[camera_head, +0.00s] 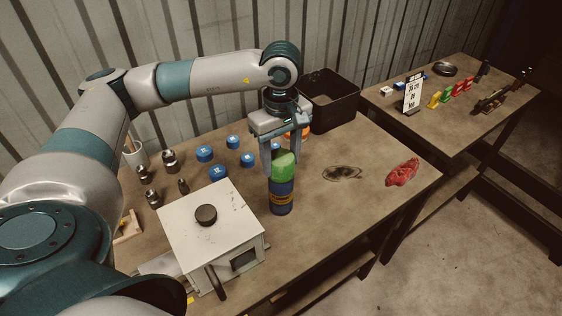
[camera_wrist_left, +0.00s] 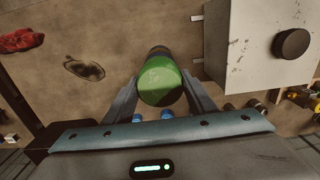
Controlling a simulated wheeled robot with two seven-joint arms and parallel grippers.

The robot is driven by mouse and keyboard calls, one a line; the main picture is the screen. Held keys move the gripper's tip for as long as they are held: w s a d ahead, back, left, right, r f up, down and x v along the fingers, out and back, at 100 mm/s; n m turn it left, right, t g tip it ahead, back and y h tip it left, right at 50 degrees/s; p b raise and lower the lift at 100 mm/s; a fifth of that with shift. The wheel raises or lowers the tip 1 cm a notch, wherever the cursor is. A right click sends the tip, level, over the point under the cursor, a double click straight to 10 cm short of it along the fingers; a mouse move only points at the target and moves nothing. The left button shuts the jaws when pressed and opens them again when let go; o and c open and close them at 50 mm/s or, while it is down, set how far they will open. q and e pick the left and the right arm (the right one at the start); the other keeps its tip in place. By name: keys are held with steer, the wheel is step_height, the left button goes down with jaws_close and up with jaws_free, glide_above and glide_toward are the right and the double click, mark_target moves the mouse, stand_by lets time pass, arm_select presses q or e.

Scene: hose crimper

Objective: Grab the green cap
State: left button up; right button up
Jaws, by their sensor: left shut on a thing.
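The green cap (camera_head: 284,165) sits on top of a dark blue can (camera_head: 281,196) with a yellowish band, standing upright on the table. My left gripper (camera_head: 283,172) comes down from above and is shut on the green cap, one finger on each side. In the left wrist view the green cap (camera_wrist_left: 160,82) lies between the two fingers, with the can's body mostly hidden behind it. The cap and can appear to be together. My right gripper is not in view.
A white crimper box (camera_head: 212,232) with a dark knob stands left of the can. Several blue caps (camera_head: 204,153) and metal fittings (camera_head: 169,160) lie behind. A black bin (camera_head: 330,98) stands at the back. A red rag (camera_head: 402,172) and dark stain lie right.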

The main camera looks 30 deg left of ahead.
mark_target(284, 159)
arm_select(q)
steer(key=shift+r, duration=0.1)
steer(key=shift+r+b, duration=0.4)
steer(key=shift+b, duration=0.1)
steer(key=r+b, duration=0.1)
steer(key=d+r+b, duration=0.1)
steer(key=r, duration=0.1)
steer(key=shift+r, duration=0.15)
steer(key=s+d+r+b, duration=0.3)
steer(key=d+r, duration=0.3)
steer(key=d, duration=0.4)
steer(key=shift+d+r+b, duration=0.15)
steer(key=shift+r+b, duration=0.25)
steer(key=shift+s, duration=0.1)
steer(key=shift+f, duration=0.1)
